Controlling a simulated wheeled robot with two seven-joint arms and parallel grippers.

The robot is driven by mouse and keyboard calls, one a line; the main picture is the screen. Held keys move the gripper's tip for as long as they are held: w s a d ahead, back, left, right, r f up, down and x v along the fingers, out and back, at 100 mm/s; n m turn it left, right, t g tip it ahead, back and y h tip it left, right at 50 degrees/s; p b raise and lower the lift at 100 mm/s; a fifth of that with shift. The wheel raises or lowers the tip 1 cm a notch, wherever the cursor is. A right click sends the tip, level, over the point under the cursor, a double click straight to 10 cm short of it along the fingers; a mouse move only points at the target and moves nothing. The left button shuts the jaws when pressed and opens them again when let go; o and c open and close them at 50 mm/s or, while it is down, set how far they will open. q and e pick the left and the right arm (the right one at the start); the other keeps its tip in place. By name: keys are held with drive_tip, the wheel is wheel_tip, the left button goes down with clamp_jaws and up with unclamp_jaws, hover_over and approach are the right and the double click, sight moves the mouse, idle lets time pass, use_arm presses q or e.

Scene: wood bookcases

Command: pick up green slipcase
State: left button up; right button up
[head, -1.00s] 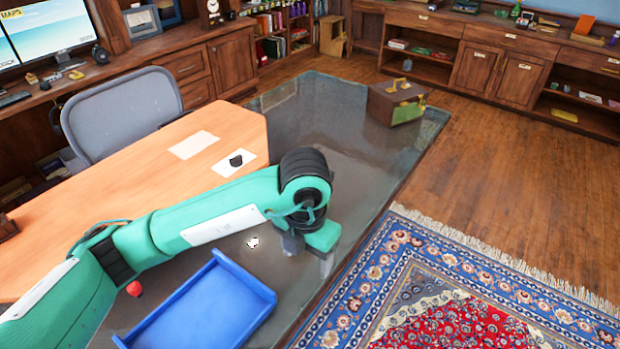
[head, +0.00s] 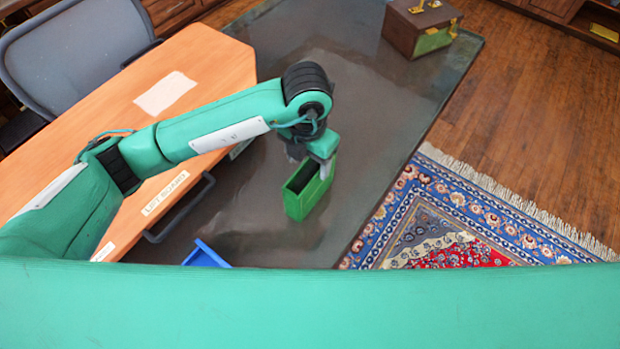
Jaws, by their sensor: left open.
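The green slipcase (head: 307,204) stands on the dark glossy desk surface, its open, dark-inside top facing up. My left gripper (head: 311,163) reaches down from the left at the slipcase's far end, with its fingers open. One grey finger shows at the far right end of the slipcase and a darker one at its far left. I cannot tell whether they touch it. The wrist hides part of the slipcase's far end. My right gripper is out of view.
A wooden desktop (head: 215,62) with white paper (head: 165,93) lies left. A brown and green box (head: 420,28) stands far back. A patterned rug (head: 440,215) lies right.

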sight(309, 172)
use_arm(q)
drive_tip(key=shift+f, duration=0.7)
drive_tip(key=shift+w+f, duration=0.1)
drive_tip(key=shift+f, duration=0.5)
drive_tip(key=shift+s+d+f+p, duration=0.15)
drive_tip(key=shift+s+f+p, duration=0.15)
drive_tip(key=shift+f+p, duration=0.4)
wheel_tip(309, 172, down, 4)
drive_tip(key=shift+s+r+p, duration=0.1)
drive_tip(key=shift+r+p, duration=0.05)
drive_tip(key=shift+p, duration=0.15)
drive_tip(key=shift+d, duration=0.1)
drive_tip(key=c, duration=1)
drive_tip(key=shift+c, duration=0.7)
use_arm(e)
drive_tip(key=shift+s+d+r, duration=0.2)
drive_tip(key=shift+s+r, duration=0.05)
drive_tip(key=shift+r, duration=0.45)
